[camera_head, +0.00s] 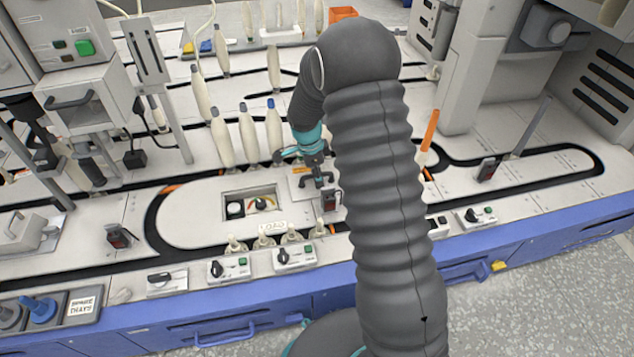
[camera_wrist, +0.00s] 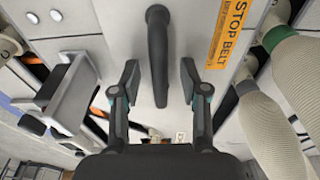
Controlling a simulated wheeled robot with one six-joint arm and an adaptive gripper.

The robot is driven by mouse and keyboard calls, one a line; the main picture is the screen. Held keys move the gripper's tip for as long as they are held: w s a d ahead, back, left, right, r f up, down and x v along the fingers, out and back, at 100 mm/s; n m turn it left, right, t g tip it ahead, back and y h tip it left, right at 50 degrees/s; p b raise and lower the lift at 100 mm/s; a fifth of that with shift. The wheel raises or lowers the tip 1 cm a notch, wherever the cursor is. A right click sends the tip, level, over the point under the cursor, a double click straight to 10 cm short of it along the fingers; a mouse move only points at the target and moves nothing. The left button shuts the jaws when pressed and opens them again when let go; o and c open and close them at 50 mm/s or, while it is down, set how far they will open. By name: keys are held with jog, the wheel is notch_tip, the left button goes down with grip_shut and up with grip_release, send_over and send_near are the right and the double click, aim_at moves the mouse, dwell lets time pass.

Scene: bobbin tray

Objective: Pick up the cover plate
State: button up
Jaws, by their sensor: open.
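The cover plate (camera_wrist: 115,22) is a pale flat plate with a dark bar handle (camera_wrist: 157,50) and an orange "STOP BELT" label (camera_wrist: 228,30). In the head view the plate (camera_head: 298,184) lies on the white bench top, right of a rectangular opening, partly hidden by my gripper (camera_head: 314,160). In the wrist view my gripper (camera_wrist: 160,80) is open, one finger on each side of the handle, with gaps visible on both sides. How far the fingertips are above the plate is hard to tell.
The rectangular opening (camera_head: 250,205) shows a gauge and coloured parts inside. Cream bobbins (camera_head: 247,130) stand close behind my gripper and show at the right in the wrist view (camera_wrist: 300,75). Small switch boxes (camera_head: 294,257) line the front edge. An orange-topped post (camera_head: 430,130) stands to the right.

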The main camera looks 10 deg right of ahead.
grip_shut()
